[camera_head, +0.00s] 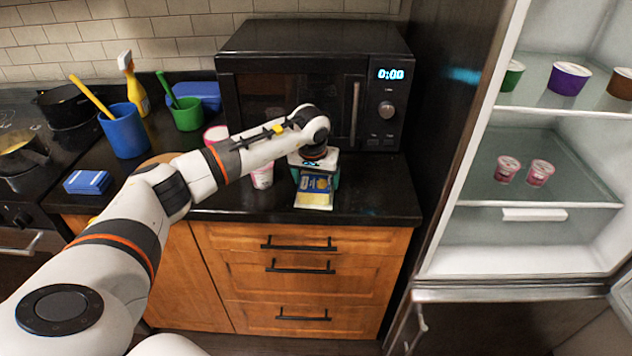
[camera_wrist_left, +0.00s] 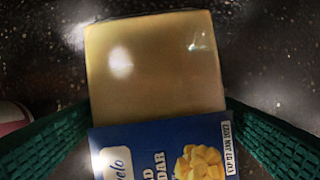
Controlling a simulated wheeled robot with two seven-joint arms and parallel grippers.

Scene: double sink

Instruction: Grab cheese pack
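The cheese pack (camera_head: 314,192) has a yellow face and a blue label and is at the front of the black counter, below the microwave. My left gripper (camera_head: 315,180) points down over it. In the left wrist view the pack (camera_wrist_left: 155,65) fills the middle, with its blue label towards the camera's lower edge. The green fingers of the left gripper (camera_wrist_left: 159,105) lie along its two sides, with no gap showing at the tips. I see no clear space between the pack and the counter. My right gripper is not in view.
A pink-and-white cup (camera_head: 263,178) stands just left of the gripper. The microwave (camera_head: 315,85) is close behind. A blue sponge-like block (camera_head: 88,182), a blue cup (camera_head: 124,132) and a green cup (camera_head: 187,114) are at left. The fridge (camera_head: 540,215) stands open at right. The counter right of the pack is clear.

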